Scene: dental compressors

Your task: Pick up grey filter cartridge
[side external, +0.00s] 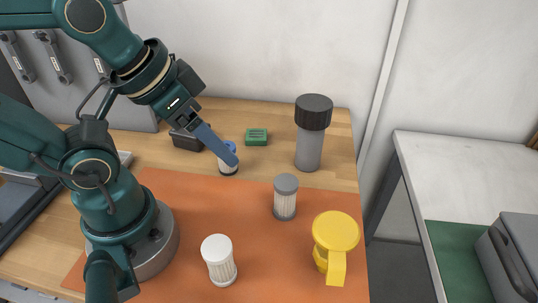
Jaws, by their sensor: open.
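The grey filter cartridge (285,198) stands upright on the orange mat (180,195), right of the middle of the side external view. It has a grey cap and a pale pleated body. My gripper (228,158) is open and hangs at an angle above the back edge of the mat, to the left of the grey cartridge and apart from it. A blue-capped cartridge (229,169) stands just behind or under the gripper's fingertips, partly hidden by them. I cannot tell whether they touch.
A white-capped cartridge (219,260) stands at the mat's front. A yellow mug-like object (335,240) stands at the right. A tall grey canister with a black lid (311,130), a green block (257,137) and a dark box (186,140) stand at the back. The mat's middle is clear.

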